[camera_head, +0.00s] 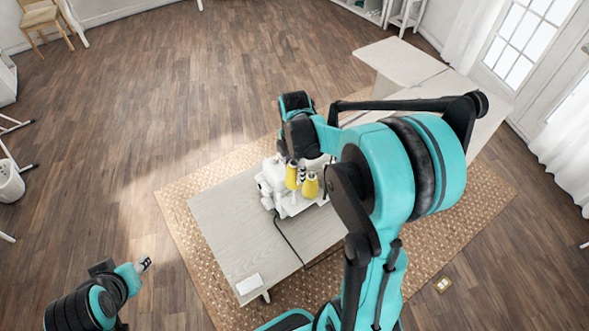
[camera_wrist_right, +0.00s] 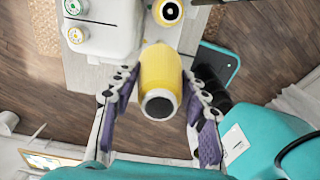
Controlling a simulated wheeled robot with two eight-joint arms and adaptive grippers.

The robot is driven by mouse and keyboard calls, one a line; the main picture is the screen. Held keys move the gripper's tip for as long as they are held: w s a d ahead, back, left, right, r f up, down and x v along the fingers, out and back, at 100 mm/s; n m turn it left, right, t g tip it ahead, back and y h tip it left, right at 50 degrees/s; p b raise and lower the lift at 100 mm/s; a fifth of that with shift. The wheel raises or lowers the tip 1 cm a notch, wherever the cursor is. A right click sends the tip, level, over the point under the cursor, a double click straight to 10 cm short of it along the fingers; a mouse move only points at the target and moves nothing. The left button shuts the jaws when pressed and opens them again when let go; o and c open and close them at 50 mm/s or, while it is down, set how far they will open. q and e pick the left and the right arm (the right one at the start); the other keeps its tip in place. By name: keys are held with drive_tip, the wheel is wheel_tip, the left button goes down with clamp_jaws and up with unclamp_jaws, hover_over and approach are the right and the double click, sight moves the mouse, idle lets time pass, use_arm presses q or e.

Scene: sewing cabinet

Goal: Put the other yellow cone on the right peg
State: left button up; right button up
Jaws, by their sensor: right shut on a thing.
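My right gripper (camera_wrist_right: 160,115) is shut on a yellow cone (camera_wrist_right: 160,78), with one finger on each side and the cone's dark hollow end facing the wrist camera. The other yellow cone (camera_wrist_right: 168,12) stands at the top of the right wrist view, apart from the held one. In the head view two yellow cones (camera_head: 310,187) show close together at the white sewing machine (camera_head: 270,185), by my right gripper (camera_head: 302,174). The pegs are not clearly visible. My left gripper (camera_head: 143,264) is at the lower left, away from the table; its opening is unclear.
The machine stands on a pale table (camera_head: 225,220); it also shows in the right wrist view (camera_wrist_right: 105,35), with dials. A black cable and a small white box (camera_head: 249,284) lie on the tabletop. The table's left part is clear. My right arm hides part of the table.

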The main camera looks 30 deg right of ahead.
drive_tip(key=shift+f+b, duration=3)
drive_tip(key=shift+f, duration=0.9)
drive_tip(key=shift+f+b, duration=1.85)
drive_tip(key=shift+f, duration=0.05)
drive_tip(key=o, duration=1.3)
drive_tip(key=shift+c, duration=0.2)
drive_tip(key=shift+r, duration=0.1)
